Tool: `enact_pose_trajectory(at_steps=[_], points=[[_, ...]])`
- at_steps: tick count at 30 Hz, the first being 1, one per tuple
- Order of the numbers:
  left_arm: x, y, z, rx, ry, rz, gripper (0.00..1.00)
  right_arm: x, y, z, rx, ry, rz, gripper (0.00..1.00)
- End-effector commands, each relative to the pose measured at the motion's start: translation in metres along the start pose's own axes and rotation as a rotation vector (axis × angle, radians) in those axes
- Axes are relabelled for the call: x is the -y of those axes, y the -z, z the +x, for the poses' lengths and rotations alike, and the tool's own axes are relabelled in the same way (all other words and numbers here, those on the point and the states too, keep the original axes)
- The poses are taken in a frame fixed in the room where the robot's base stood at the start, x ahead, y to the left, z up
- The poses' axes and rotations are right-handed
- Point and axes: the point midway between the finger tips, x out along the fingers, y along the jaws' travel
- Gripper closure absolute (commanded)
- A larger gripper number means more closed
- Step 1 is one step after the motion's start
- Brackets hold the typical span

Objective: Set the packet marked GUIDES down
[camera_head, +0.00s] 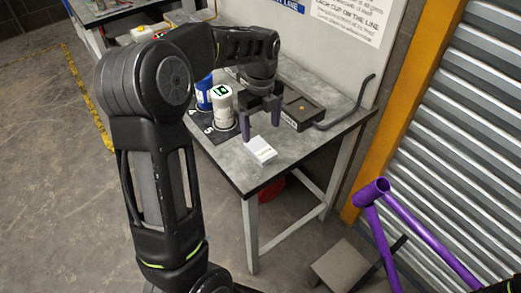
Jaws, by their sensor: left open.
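A small white packet (262,150) lies on the grey tabletop close to its front edge. Its print is too small to read, so I cannot tell whether it says GUIDES. My left gripper (261,130) points down just behind the packet, its two purple-grey fingers apart with nothing seen between them. It looks clear of the packet, though the exact height is hard to judge. My right gripper does not show.
The grey table (225,153) also bears a white cup (222,108) and a blue cup (203,92) on a dark numbered mat at left. A dark tray (303,110) stands behind right, beside a bent black bar (350,107). A purple frame (420,232) stands at right.

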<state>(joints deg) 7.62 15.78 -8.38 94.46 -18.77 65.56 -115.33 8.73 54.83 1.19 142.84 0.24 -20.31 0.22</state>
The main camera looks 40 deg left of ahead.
Motion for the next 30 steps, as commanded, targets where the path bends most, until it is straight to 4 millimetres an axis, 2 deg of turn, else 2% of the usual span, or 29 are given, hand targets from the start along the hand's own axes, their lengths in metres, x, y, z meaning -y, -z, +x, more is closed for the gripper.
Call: enact_pose_trajectory(at_steps=[5, 13, 23, 26, 30], points=[[0.000, 0.000, 0.001, 0.000, -0.001, -0.002, 0.20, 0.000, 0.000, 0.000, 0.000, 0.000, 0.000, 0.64], [0.000, 0.001, 0.025, -0.001, -0.001, -0.003, 0.20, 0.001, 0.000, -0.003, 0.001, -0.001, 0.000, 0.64], [0.000, 0.000, 0.028, -0.001, -0.001, -0.004, 0.20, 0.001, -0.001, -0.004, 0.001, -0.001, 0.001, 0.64], [-0.001, 0.000, 0.035, -0.001, -0.003, -0.004, 0.20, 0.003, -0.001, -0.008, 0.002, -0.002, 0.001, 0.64], [-0.003, 0.000, 0.054, -0.002, -0.004, -0.003, 0.20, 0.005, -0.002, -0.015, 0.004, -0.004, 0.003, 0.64]])
